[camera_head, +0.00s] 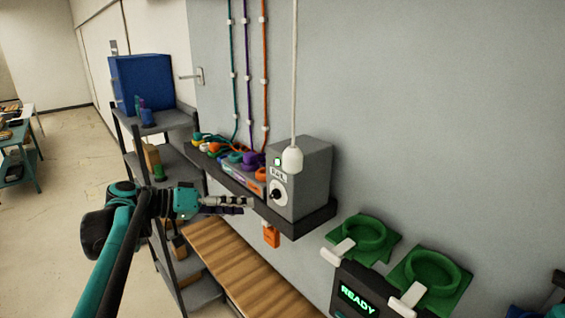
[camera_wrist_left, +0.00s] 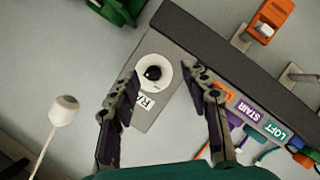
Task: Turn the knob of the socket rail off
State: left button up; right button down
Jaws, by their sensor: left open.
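The socket rail's control is a grey box (camera_head: 304,180) labelled "RAIL" on a dark wall shelf. Its front has a round white dial with a black knob (camera_head: 278,196) and a small green-lit indicator (camera_head: 277,161) above the label. My left gripper (camera_head: 248,205) is in front of the shelf, just left of the knob, its fingers pointing toward the box. In the left wrist view the knob (camera_wrist_left: 153,73) shows ahead of and between the two open fingers (camera_wrist_left: 163,75), apart from them. Part of the "RAIL" label is hidden behind a finger there. My right gripper is not in view.
The dark shelf (camera_head: 318,222) carries coloured plugs and cables left of the box. A white pendant (camera_head: 292,160) hangs on a cord before the box. Green cradles (camera_head: 362,238) and a "READY" display (camera_head: 359,299) stand lower right.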

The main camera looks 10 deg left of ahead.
aim_at(271, 197)
pick_arm(q)
jog(key=shift+h, duration=0.3)
jog(key=w+d, duration=0.1)
jog(key=w+d+p, duration=0.1)
jog(key=w+d, duration=0.2)
jog(key=d, duration=0.1)
jog(key=shift+w+r, duration=0.2)
jog(key=shift+r, duration=0.15)
jog(key=shift+w+d+f+p, duration=0.1)
jog(key=shift+w+d+p, duration=0.15)
jog(key=shift+p, duration=0.1)
jog(key=shift+d, duration=0.25)
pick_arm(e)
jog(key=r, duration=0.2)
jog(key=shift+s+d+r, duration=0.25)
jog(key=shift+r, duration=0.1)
pick_arm(q)
jog(key=shift+f, duration=0.1)
grip_shut()
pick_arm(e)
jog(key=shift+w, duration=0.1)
